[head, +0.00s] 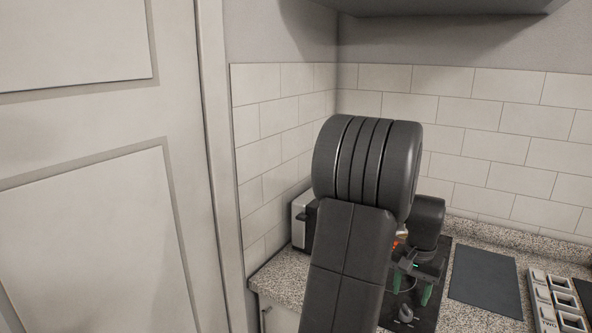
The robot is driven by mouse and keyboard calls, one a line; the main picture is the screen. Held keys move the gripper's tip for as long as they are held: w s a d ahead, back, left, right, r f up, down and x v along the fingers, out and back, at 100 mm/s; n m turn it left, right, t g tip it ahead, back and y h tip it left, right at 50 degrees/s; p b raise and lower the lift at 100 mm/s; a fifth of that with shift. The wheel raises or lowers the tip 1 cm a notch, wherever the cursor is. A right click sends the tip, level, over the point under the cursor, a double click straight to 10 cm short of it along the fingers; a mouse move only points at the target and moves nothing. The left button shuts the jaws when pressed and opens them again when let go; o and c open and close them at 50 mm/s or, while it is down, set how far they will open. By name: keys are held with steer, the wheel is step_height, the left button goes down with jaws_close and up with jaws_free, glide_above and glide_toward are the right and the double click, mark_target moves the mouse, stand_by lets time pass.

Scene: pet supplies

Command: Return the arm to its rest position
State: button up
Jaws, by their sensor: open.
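My gripper (411,288) shows in the head view right of my dark arm link, over the counter. Its two green-tipped fingers are apart, with nothing seen between them. My arm is raised and bent, and its large dark joint fills the middle of the view. A small grey object (405,313) lies on a dark surface below the fingers. Part of the gripper and what is behind it are hidden by my arm.
The speckled counter (470,312) runs along a tiled wall. A toaster-like appliance (300,222) stands in the left corner. A dark mat (484,279) lies right of my gripper. A compartment tray (541,303) is at far right. A cabinet hangs above, a panelled door (100,200) at left.

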mark_target(407, 308)
step_height(407, 308, down, 6)
steer(key=shift+r, duration=0.2)
steer(key=shift+f+n, duration=0.2)
steer(key=shift+n, duration=0.1)
steer(key=n, duration=0.4)
steer(key=shift+n, duration=0.3)
steer(key=n, duration=0.4)
steer(key=shift+n+p, duration=0.4)
steer(key=n, duration=0.4)
steer(key=shift+n, duration=0.3)
steer(key=shift+n+p, duration=0.55)
steer(key=shift+n, duration=1.85)
